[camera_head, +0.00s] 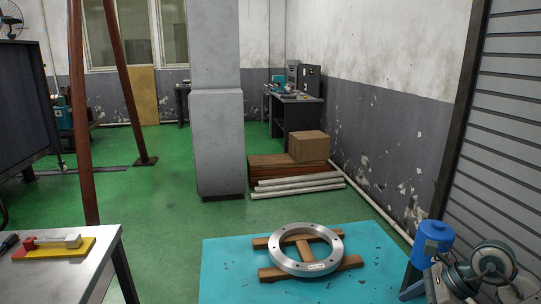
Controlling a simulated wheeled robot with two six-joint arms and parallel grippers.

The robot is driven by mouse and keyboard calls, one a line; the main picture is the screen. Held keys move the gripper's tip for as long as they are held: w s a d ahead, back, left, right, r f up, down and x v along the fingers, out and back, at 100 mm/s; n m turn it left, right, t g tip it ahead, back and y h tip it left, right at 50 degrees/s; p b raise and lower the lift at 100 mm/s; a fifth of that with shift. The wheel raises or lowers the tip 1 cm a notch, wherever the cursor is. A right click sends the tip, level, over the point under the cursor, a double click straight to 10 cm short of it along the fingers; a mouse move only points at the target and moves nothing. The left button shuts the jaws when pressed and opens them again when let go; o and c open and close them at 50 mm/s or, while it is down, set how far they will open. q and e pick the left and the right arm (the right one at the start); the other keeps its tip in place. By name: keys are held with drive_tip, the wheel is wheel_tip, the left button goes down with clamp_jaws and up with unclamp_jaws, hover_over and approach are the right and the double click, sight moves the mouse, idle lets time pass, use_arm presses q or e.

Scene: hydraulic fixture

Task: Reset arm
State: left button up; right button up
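Neither of my grippers shows in the head view, and no part of either arm is visible. The task names no object apart from the arm.
A metal table (75,271) at lower left holds a yellow-and-red fixture (57,246). A grey pillar (217,140) stands mid-view. Pipes (297,184) and a cardboard box (310,146) lie behind the mat. A blue-tanked machine (433,240) is at lower right. Green floor (150,215) is clear left of the mat.

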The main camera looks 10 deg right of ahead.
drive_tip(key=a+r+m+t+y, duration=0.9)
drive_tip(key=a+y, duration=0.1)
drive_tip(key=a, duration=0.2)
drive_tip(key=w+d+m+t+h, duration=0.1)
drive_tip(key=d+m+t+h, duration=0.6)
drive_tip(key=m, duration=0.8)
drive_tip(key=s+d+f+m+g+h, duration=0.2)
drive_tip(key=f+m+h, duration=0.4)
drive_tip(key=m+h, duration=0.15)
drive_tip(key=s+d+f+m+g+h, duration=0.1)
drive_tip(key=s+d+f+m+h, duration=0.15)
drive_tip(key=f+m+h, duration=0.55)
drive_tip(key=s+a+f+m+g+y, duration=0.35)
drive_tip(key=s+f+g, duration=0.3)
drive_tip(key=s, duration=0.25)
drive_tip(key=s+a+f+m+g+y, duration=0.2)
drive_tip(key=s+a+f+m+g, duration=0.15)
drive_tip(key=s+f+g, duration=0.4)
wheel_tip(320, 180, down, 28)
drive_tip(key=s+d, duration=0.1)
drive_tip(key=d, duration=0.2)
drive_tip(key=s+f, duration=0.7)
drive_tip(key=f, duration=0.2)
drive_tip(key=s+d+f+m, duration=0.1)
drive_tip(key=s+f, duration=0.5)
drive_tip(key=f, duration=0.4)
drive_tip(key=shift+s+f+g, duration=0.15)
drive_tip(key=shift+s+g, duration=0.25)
